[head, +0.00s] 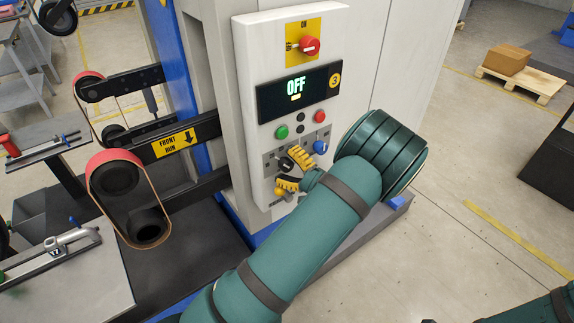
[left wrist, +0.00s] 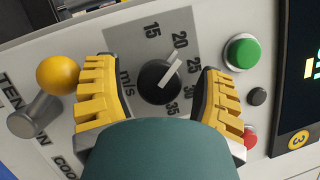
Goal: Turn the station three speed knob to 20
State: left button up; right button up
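The station three speed knob (left wrist: 160,82) is black with a white pointer, on a grey dial plate marked in m/s. In the left wrist view the pointer aims between 20 and 25, closer to 20. It also shows in the head view (head: 285,163), partly behind my gripper. My left gripper (head: 294,170) is open, with one yellow finger on each side of the knob. A gap shows between each finger and the knob in the left wrist view. My right gripper is out of view.
The panel display (head: 296,88) reads OFF. A red switch (head: 309,46) is above it. A green button (left wrist: 241,52) and a red button (left wrist: 250,139) are near the right finger, a yellow ball knob (left wrist: 58,75) by the left. A blue knob (head: 320,147) is beside my gripper.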

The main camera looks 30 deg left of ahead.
pick_arm(q)
jog(key=d+f, duration=0.2)
jog(key=d, duration=0.9)
jog(key=shift+s+d, duration=0.2)
jog(key=shift+d, duration=0.2)
jog(key=shift+f, duration=0.1)
